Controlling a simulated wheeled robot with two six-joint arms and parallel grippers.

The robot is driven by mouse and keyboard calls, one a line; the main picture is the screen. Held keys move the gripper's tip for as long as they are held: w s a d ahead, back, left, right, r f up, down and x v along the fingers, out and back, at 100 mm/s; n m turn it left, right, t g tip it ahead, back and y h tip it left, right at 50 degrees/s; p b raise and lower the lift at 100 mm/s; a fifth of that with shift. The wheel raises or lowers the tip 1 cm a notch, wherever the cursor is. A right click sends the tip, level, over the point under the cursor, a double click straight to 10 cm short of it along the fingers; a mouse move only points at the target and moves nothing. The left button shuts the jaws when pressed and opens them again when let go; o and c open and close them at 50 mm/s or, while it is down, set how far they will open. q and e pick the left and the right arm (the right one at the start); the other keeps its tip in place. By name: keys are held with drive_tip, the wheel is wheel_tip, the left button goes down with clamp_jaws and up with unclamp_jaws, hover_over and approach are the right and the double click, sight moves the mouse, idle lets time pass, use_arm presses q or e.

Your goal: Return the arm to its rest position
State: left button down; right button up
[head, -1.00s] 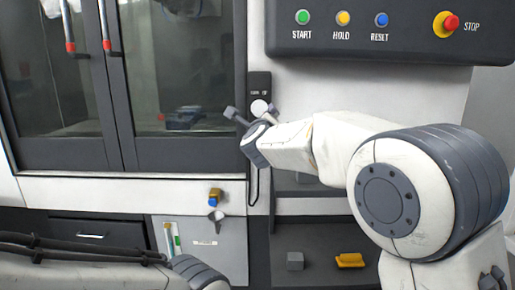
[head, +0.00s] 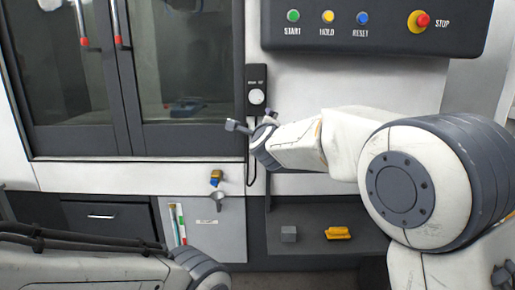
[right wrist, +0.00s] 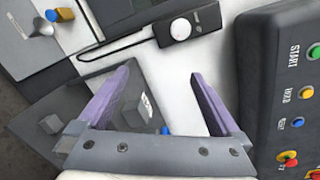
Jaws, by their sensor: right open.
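My right arm reaches in from the right in the head view. Its gripper (head: 251,121) is in front of the machine, just below the dial of a small black pendant (head: 257,98). In the right wrist view the two purple fingers of this gripper (right wrist: 160,75) stand wide apart with nothing between them. The pendant with its white dial (right wrist: 181,29) shows beyond the fingertips, apart from them. My left arm shows only as links at the lower left of the head view; its gripper is out of frame.
A control panel (head: 385,42) with several buttons hangs at the upper right. Glass doors with red-and-white handles (head: 119,30) are at the left. A grey cube (head: 288,234) and a yellow item (head: 338,233) sit in the dark recess below.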

drive_tip(key=s+d+f+n+g+y, duration=0.1)
drive_tip(key=s+d+f+n+g, duration=0.3)
drive_tip(key=s+f+n, duration=0.45)
drive_tip(key=s+d+f+n+g, duration=0.3)
drive_tip(key=d+f+n, duration=0.15)
drive_tip(key=f, duration=0.65)
drive_tip(key=s+d+f+n+g+h, duration=0.1)
drive_tip(key=s+d+f+n+g, duration=0.2)
drive_tip(key=s, duration=0.4)
drive_tip(key=s+d+f+n+g, duration=0.2)
drive_tip(key=s+d+f+n, duration=0.1)
drive_tip(key=s+f, duration=0.3)
drive_tip(key=s+d+f+n+g+h, duration=0.1)
drive_tip(key=s+d+f+n+g, duration=0.2)
drive_tip(key=s, duration=0.6)
drive_tip(key=s+a+r+n+g+y, duration=0.1)
drive_tip(key=s+a+r+n, duration=0.25)
drive_tip(key=s+a, duration=0.35)
drive_tip(key=s+a+r+n+g, duration=0.1)
drive_tip(key=s+a+r+n, duration=0.1)
drive_tip(key=s+a+n, duration=0.4)
wheel_tip(320, 180, up, 25)
drive_tip(key=a+m+p, duration=0.1)
drive_tip(key=p, duration=2.4)
drive_tip(key=shift+m, duration=0.35)
drive_tip(key=shift+s+f, duration=0.1)
